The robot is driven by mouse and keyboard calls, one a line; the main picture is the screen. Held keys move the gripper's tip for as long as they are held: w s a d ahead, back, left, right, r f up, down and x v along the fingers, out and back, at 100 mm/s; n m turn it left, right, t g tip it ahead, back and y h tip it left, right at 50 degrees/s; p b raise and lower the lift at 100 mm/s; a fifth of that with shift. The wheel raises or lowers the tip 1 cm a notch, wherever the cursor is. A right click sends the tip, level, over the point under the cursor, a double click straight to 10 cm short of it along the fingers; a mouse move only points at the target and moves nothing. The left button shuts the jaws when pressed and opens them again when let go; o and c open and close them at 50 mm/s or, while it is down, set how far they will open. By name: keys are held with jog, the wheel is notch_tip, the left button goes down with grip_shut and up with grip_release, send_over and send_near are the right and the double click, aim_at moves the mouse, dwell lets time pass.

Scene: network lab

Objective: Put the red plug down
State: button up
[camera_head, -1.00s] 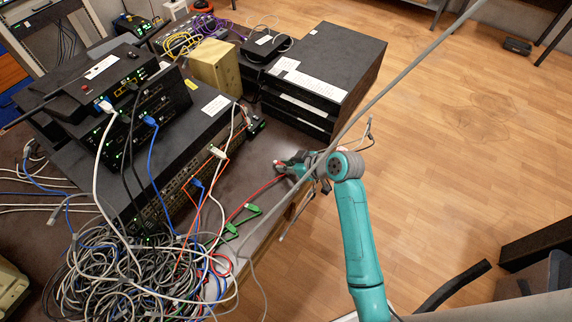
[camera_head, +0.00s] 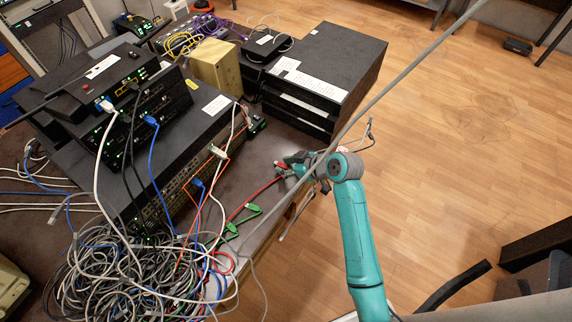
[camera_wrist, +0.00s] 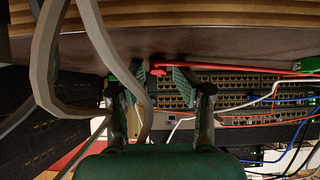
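The red plug (camera_wrist: 158,70) is on the end of a red cable and rests at the dark table surface near its front edge. In the wrist view it lies between and just beyond the fingertips of my gripper (camera_wrist: 152,85). The fingers stand apart, with a visible gap on each side of the plug. In the head view the red plug (camera_head: 280,165) shows at the tip of my gripper (camera_head: 289,165), low over the table edge. Its exact contact with the table is too small to tell.
Stacked network switches (camera_head: 150,130) with plugged cables stand to the left. A large cable tangle (camera_head: 130,275) lies at the front left. Green plugs (camera_head: 243,215) lie near the table edge. A black box stack (camera_head: 325,75) stands behind my gripper. Bare table shows between them.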

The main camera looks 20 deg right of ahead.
jog(key=shift+s+f, duration=0.35)
jog(key=shift+f, duration=0.15)
jog(key=shift+d+r, duration=0.1)
jog(key=shift+r, duration=0.25)
jog(key=v, duration=1.2)
jog(key=shift+w+r, duration=0.2)
jog(key=shift+r, duration=0.2)
